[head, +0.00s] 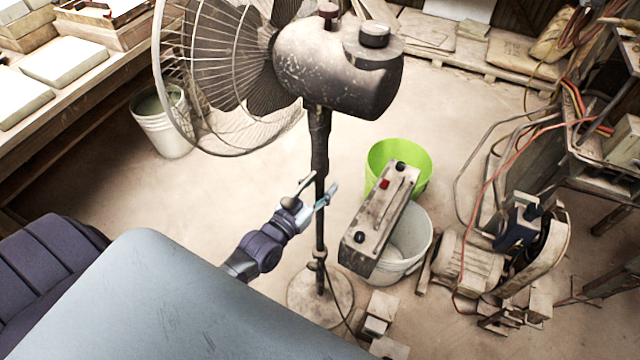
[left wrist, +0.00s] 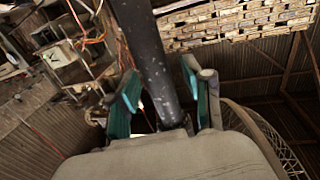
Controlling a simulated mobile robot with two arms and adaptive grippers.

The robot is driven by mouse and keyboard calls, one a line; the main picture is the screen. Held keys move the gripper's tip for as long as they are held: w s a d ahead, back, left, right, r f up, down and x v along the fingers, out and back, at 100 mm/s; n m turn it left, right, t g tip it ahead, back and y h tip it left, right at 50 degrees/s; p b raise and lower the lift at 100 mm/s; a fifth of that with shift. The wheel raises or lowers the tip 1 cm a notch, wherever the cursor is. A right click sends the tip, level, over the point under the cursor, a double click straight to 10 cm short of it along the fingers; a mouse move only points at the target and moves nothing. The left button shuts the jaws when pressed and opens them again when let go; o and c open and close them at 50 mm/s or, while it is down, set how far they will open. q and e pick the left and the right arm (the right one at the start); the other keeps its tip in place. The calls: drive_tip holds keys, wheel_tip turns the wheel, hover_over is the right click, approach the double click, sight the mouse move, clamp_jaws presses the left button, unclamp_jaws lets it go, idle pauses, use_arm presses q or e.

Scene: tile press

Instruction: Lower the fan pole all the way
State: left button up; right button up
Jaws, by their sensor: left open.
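A dusty standing fan (head: 335,65) with a wire cage rises in the middle of the head view. Its dark, thin fan pole (head: 320,230) runs down to a round base (head: 335,300) on the floor. A collar (head: 317,256) sits low on the pole. My left gripper (head: 317,193) is at the pole below the fan head. In the left wrist view, the fan pole (left wrist: 150,50) passes between the teal fingers of my left gripper (left wrist: 160,82). These fingers are open, with a gap on each side of the pole. My right gripper is not in view.
A grey box with a red button (head: 380,215) stands right of the pole, by a green bucket (head: 420,160) and a white bucket (head: 410,262). Machinery with cables (head: 500,255) fills the right.

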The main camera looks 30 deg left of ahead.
use_arm(q)
drive_tip(key=shift+c, duration=0.4)
clamp_jaws()
wheel_tip(320, 180, down, 17)
drive_tip(key=b, duration=1.1)
drive_tip(key=shift+b, duration=0.35)
drive_tip(key=shift+s+f, duration=0.1)
